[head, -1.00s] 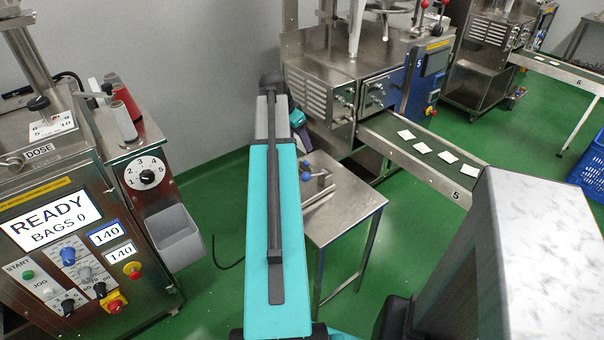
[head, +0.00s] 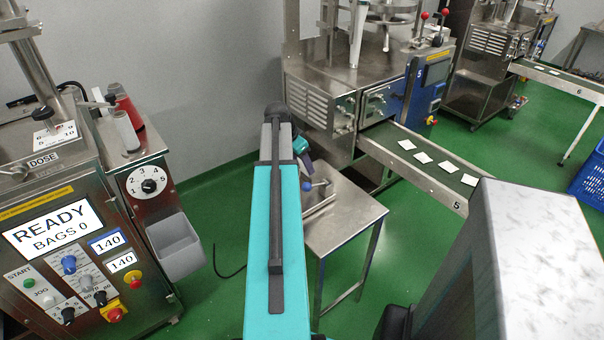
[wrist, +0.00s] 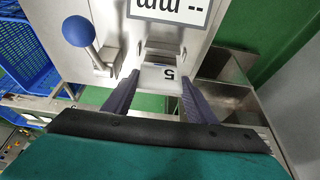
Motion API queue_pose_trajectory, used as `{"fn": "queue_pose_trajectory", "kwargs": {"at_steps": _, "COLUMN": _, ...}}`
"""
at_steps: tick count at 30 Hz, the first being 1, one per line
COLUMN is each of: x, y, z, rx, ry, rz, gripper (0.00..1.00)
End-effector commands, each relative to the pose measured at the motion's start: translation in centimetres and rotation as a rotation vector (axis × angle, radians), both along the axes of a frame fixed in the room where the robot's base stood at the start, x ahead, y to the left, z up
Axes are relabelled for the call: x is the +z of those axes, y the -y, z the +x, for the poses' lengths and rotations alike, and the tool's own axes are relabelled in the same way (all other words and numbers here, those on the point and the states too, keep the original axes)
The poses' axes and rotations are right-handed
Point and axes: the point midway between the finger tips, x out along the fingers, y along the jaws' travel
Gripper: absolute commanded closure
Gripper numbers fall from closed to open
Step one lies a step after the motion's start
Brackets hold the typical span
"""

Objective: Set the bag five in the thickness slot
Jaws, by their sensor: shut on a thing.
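Bag five (wrist: 161,78), a small white bag marked 5, is between the purple fingers of my gripper (wrist: 160,92) in the wrist view. My gripper is shut on it. The bag is in front of the steel thickness slot (wrist: 160,48) on a pale gauge body (wrist: 128,47); I cannot tell whether its front edge is inside. The gauge's display (wrist: 170,8) reads dashes and mm, upside down. A lever with a blue knob (wrist: 79,31) stands left of the slot. In the head view my arm hides most of the gripper and gauge.
A small steel table (head: 345,217) stands under the gripper's area. A conveyor (head: 440,190) with several white bags runs at right. A packing machine (head: 60,190) showing READY, BAGS 0 is at left. Steel bins (wrist: 222,98) lie right of the gripper, blue crates (wrist: 25,50) left.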

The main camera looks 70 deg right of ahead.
Motion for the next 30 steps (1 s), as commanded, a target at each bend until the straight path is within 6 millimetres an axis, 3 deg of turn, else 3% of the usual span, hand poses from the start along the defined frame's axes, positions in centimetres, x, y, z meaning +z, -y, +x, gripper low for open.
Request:
{"fn": "queue_pose_trajectory", "kwargs": {"at_steps": 14, "x": -0.6, "y": 0.0, "z": -0.1, "rx": -0.001, "ry": 0.0, "rz": 0.0, "gripper": 0.72}}
{"fn": "queue_pose_trajectory", "kwargs": {"at_steps": 30, "x": -4.2, "y": 0.0, "z": -0.1, "rx": -0.003, "ry": 0.0, "rz": 0.001, "gripper": 0.72}}
